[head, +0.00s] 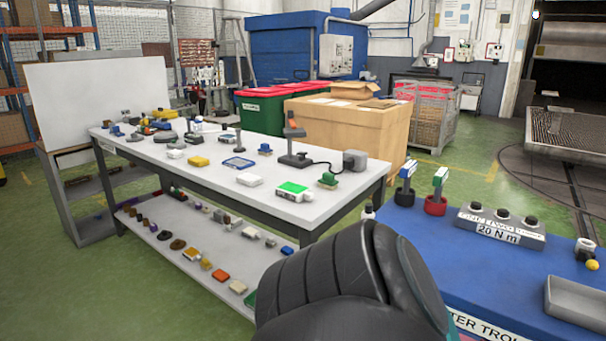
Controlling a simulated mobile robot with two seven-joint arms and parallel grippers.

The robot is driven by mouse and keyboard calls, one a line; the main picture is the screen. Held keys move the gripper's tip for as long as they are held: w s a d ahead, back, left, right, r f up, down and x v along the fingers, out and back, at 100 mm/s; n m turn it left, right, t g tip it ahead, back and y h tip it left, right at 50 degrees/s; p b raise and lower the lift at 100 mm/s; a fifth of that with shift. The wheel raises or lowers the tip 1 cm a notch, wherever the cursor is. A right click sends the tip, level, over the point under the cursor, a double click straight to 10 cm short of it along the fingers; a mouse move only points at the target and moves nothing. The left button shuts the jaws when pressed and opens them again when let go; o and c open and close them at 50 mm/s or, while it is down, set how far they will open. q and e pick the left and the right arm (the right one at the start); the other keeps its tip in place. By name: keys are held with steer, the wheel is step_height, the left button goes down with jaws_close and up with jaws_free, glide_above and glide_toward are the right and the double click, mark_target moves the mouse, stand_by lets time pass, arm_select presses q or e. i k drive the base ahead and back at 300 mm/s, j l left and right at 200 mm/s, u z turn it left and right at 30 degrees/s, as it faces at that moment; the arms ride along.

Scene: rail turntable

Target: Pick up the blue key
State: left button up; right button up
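On the blue trolley (408,225) at the right, a small upright piece with a blue and white top (407,171) stands on a black round base (404,197). It may be the blue key, but it is too small to be sure. To its right, a similar piece with a green and white top (440,177) stands on a red round base (435,206). A dark, ribbed part of my own arm fills the bottom middle and covers part of the trolley's left side. Neither gripper's fingers are in view.
A grey box labelled "20 N m" (500,229) and a grey tray (577,303) are on the trolley. A long workbench (330,212) holds many small items, with more on its lower shelf. Green floor (470,182) is clear behind the trolley.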

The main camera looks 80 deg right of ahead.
mark_target(408, 169)
steer(key=z, duration=3.25)
steer(key=i+j, duration=0.25)
steer(key=j, duration=0.15)
steer(key=i+j+u, duration=0.15)
steer(key=i+j, duration=0.15)
